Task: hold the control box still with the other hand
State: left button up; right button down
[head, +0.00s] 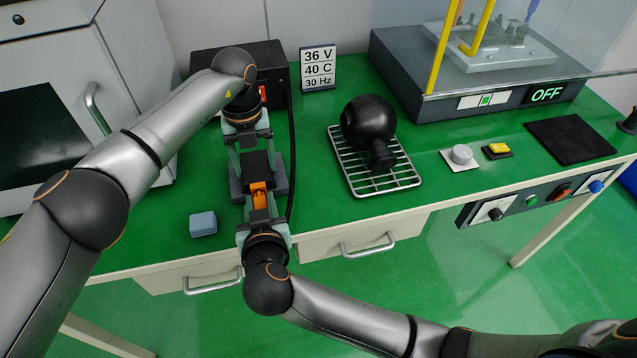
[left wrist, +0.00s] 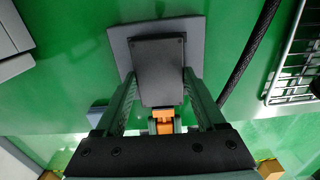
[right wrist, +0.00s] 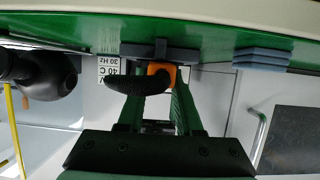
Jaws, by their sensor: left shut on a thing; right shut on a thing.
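The control box (head: 258,166) is a small dark block standing on a grey base plate (left wrist: 121,39) on the green bench. My left gripper (head: 252,158) is shut on it, with one finger along each side; the box also shows between the fingers in the left wrist view (left wrist: 160,72). An orange part (head: 259,194) sticks out of the box's front side. My right gripper (head: 262,209) is shut on this orange part near the bench's front edge. In the right wrist view a black curved piece (right wrist: 135,86) joins the orange part (right wrist: 168,70) and partly hides it.
A blue-grey block (head: 203,223) lies left of the grippers. A black cable (head: 292,150) runs close on the right. A wire rack (head: 376,180) holds a black round flask-like object (head: 368,122). A black unit (head: 205,65) and a sign (head: 318,68) stand behind.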

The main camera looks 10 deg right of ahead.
jog(key=shift+w, duration=0.65)
dwell(0.8)
jog(key=shift+s, duration=0.1)
jog(key=shift+s, duration=0.5)
jog(key=shift+f, duration=0.15)
dwell(0.4)
jog(key=shift+w+d, duration=0.1)
jog(key=shift+w, duration=0.4)
dwell(1.5)
jog(key=shift+s, duration=0.1)
jog(key=shift+s, duration=0.95)
